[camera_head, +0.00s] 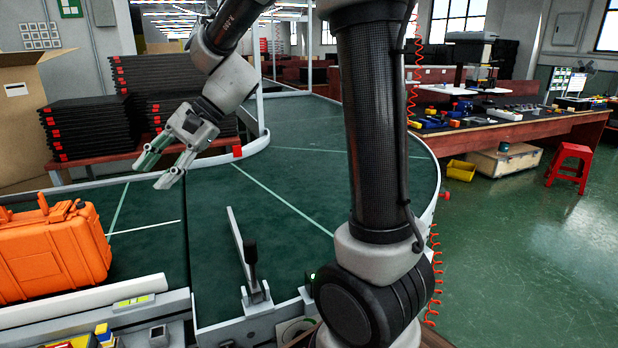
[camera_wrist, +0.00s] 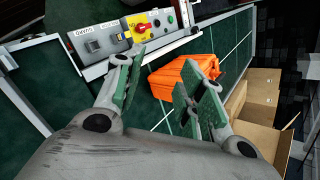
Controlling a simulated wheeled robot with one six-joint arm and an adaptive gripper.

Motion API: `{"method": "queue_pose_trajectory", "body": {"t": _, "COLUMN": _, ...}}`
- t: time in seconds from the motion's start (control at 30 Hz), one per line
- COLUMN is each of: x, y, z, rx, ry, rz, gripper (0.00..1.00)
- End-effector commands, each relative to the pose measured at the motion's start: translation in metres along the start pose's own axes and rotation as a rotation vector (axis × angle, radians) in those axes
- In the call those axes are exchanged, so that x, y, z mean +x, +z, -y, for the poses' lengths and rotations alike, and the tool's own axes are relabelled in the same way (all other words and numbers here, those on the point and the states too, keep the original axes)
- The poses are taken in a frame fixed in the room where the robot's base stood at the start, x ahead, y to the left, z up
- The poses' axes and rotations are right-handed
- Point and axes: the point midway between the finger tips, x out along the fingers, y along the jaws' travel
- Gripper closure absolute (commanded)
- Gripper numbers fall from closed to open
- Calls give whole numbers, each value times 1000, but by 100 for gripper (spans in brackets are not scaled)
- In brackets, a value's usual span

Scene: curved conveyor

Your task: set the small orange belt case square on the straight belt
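The orange case (camera_head: 52,250) stands on the green straight belt (camera_head: 150,216) at the left of the head view, cut off by the picture's left edge. Its handle side faces up. In the wrist view the orange case (camera_wrist: 186,78) lies beyond my gripper's fingers, partly hidden by the right finger. My gripper (camera_head: 158,168) is open and empty, with its green-padded fingers apart. It hangs above the belt, to the right of the case and farther back. The fingers also show in the wrist view (camera_wrist: 160,90), clear of the case.
A control panel (camera_wrist: 140,28) with a red knob sits along the belt's side. A metal guide bar with a black lever (camera_head: 251,262) stands on the curved belt (camera_head: 285,190). Black tray stacks (camera_head: 92,127) and a cardboard box (camera_head: 22,110) stand behind. The belt right of the case is clear.

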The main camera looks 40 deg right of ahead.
Motion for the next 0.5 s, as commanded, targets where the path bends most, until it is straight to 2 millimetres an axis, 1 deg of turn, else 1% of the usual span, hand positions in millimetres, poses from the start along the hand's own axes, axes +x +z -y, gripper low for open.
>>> {"method": "queue_pose_trajectory", "body": {"t": 0.03, "x": -24, "y": 11, "z": -26, "rx": -95, "ry": 47, "rz": -64, "gripper": 61}}
{"method": "queue_pose_trajectory", "body": {"t": 0.07, "x": -38, "y": 15, "z": -44, "rx": -156, "ry": 83, "rz": -104, "gripper": 61}}
{"method": "queue_pose_trajectory", "body": {"t": 0.1, "x": -55, "y": 19, "z": -67, "rx": -236, "ry": 134, "rz": -156, "gripper": 61}}
{"method": "queue_pose_trajectory", "body": {"t": 0.17, "x": -81, "y": 24, "z": -102, "rx": -354, "ry": 214, "rz": -233, "gripper": 61}}
{"method": "queue_pose_trajectory", "body": {"t": 0.2, "x": -97, "y": 27, "z": -125, "rx": -431, "ry": 269, "rz": -282, "gripper": 61}}
{"method": "queue_pose_trajectory", "body": {"t": 0.27, "x": -120, "y": 30, "z": -156, "rx": -538, "ry": 352, "rz": -351, "gripper": 61}}
{"method": "queue_pose_trajectory", "body": {"t": 0.3, "x": -134, "y": 32, "z": -176, "rx": -602, "ry": 406, "rz": -392, "gripper": 61}}
{"method": "queue_pose_trajectory", "body": {"t": 0.4, "x": -161, "y": 34, "z": -214, "rx": -737, "ry": 529, "rz": -475, "gripper": 61}}
{"method": "queue_pose_trajectory", "body": {"t": 0.5, "x": -178, "y": 34, "z": -240, "rx": -825, "ry": 620, "rz": -528, "gripper": 61}}
